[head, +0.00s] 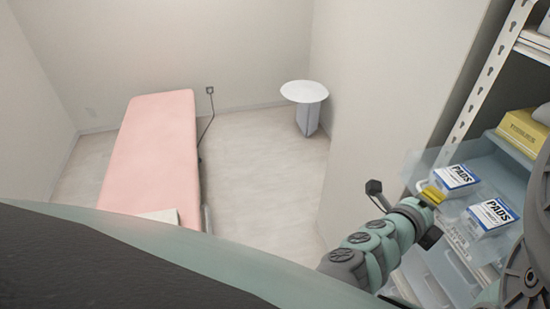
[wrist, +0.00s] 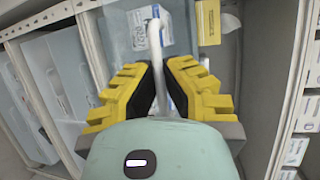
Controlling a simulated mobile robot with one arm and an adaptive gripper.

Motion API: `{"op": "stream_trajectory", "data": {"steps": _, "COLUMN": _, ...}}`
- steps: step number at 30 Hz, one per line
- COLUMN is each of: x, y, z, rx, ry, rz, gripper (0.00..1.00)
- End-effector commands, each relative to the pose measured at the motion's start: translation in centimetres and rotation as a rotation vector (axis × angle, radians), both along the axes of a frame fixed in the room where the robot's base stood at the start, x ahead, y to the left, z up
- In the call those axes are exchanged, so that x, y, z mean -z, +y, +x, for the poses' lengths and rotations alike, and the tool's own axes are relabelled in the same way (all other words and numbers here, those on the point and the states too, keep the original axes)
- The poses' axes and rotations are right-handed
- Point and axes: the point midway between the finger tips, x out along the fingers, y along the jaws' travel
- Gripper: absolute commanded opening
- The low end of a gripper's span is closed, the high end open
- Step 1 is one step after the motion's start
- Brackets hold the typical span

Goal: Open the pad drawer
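The pad drawer (head: 420,167) is pale, translucent plastic in the shelf unit at the right of the head view. It stands out past the shelf post, so its inside shows from above. Two white and blue boxes marked PADS (head: 455,177) lie in it. In the wrist view, a white bar-like handle (wrist: 155,30) runs between the yellow fingers of my gripper (wrist: 159,68). The fingers are closed in on it, with their dark pads against or very near its sides. In the head view my gripper (head: 433,194) is at the drawer's front, mostly hidden by my arm.
A yellow box (head: 523,131) sits in a bin farther back on the shelf. More pale bins (head: 435,275) are below. A pink treatment bed (head: 160,150) and a small round white table (head: 304,91) stand across the room. The floor between them is clear.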

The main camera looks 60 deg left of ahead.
Motion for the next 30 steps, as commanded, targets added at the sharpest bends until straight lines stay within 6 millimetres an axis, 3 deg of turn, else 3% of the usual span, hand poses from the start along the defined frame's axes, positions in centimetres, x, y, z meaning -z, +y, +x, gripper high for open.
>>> {"op": "stream_trajectory", "data": {"steps": 8, "x": 0.19, "y": 0.33, "z": -0.15, "rx": -0.011, "ry": 0.006, "rz": 0.001, "gripper": 0.00}}
{"op": "stream_trajectory", "data": {"steps": 9, "x": 0.19, "y": 0.32, "z": -0.15, "rx": -0.011, "ry": 0.006, "rz": 0.001, "gripper": 0.11}}
{"op": "stream_trajectory", "data": {"steps": 17, "x": 0.09, "y": 0.17, "z": -0.09, "rx": -0.006, "ry": 0.003, "rz": 0.000, "gripper": 0.38}}
{"op": "stream_trajectory", "data": {"steps": 30, "x": -0.06, "y": 0.19, "z": -0.80, "rx": -0.006, "ry": 0.002, "rz": 0.001, "gripper": 0.38}}
